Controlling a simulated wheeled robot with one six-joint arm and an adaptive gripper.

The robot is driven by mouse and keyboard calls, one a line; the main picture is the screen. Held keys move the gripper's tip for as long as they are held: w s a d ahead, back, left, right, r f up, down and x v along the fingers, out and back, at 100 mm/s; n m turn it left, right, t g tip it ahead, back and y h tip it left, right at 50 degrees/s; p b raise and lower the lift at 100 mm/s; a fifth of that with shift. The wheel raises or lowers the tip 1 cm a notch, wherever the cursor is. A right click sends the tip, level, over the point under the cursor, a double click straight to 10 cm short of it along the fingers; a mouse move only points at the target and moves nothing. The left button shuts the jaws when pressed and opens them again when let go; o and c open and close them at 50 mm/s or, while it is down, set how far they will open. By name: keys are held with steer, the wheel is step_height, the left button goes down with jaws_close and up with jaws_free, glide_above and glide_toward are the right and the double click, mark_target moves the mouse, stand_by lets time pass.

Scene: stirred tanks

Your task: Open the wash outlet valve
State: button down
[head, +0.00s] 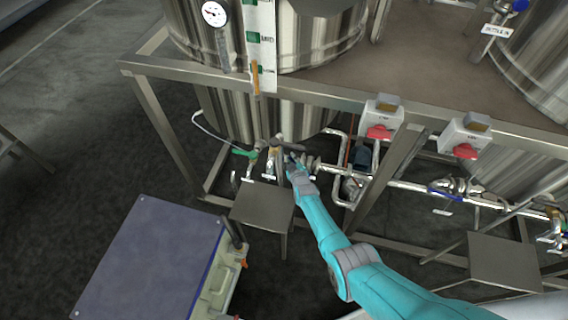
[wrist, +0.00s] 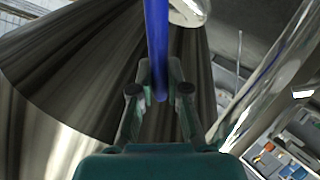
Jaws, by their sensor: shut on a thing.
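In the head view my gripper (head: 291,160) is at the pipework under the left steel tank (head: 235,110). In the wrist view my gripper (wrist: 159,92) has its two fingers on either side of a long blue handle (wrist: 157,40), shut on it. The blue handle runs up out of the picture. In the head view my gripper and arm hide this handle, and I cannot read a label on its valve. A green-handled valve (head: 243,153) is just left of my gripper, with a hose running to it.
A steel frame (head: 310,97) with a rail and legs stands in front of the tanks. Two boxes with red switches (head: 378,132) (head: 465,151) hang on it. A small grey stand (head: 262,206) and a blue-topped cart (head: 150,255) are close by. Open floor is at left.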

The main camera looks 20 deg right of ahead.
steer(key=shift+f, duration=0.1)
steer(key=shift+a, duration=0.1)
stand_by(0.3)
steer(key=c, duration=1.1)
jaws_free()
steer(key=shift+c, duration=0.2)
steer(key=shift+w, duration=0.1)
steer(key=s+a+r, duration=0.1)
steer(key=s+a, duration=0.1)
steer(key=s, duration=1.4)
steer(key=shift+s+a+r, duration=0.25)
steer(key=shift+r, duration=0.15)
